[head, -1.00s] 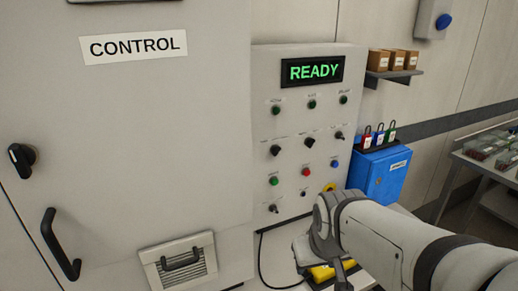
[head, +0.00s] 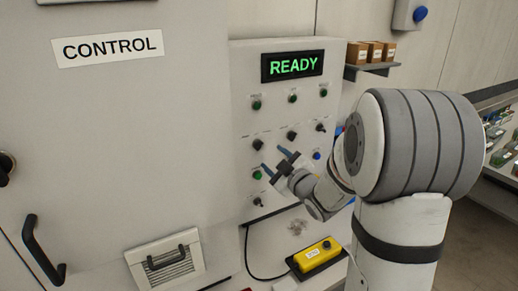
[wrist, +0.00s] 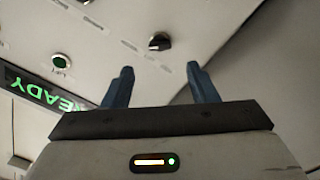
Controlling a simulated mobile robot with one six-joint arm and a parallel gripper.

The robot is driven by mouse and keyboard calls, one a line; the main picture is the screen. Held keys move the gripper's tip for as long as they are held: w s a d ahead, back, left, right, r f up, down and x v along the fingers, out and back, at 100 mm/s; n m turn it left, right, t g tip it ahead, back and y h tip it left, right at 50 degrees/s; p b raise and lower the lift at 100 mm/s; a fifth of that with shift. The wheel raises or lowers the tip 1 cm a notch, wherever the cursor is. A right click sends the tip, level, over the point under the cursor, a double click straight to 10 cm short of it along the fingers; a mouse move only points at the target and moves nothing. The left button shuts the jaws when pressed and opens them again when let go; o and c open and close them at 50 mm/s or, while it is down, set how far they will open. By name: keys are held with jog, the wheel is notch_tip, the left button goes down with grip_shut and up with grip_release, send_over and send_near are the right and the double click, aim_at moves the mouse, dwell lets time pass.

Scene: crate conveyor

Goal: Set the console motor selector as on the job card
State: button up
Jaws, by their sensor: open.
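The console (head: 240,75) is a pale panel whose display (head: 292,66) reads READY. Across its middle are three black selector knobs: left (head: 258,144), centre (head: 291,135) and right (head: 321,127). Another small black knob (head: 258,201) sits at the lower left. Their labels are too small to read. My gripper (head: 277,161) is open and empty in front of the panel, its dark blue fingers pointing toward it. In the wrist view, one black knob (wrist: 160,42) lies ahead of the spread fingers (wrist: 160,88), apart from them. I cannot make out a job card.
Green lamps (head: 292,98) line the console's top. A blue button (head: 317,155) and a green one (head: 257,175) sit lower. A yellow pendant box (head: 318,254) with a cable lies below. A control cabinet (head: 100,120) stands left; a shelf with small boxes (head: 357,52) is right.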

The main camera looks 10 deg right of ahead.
aim_at(260, 147)
jog(key=p+x, duration=0.1)
jog(key=x, duration=0.6)
jog(key=shift+w+a+p, duration=0.15)
jog(key=shift+w+p, duration=0.1)
jog(key=shift+p, duration=0.1)
jog(key=shift+c, duration=0.4)
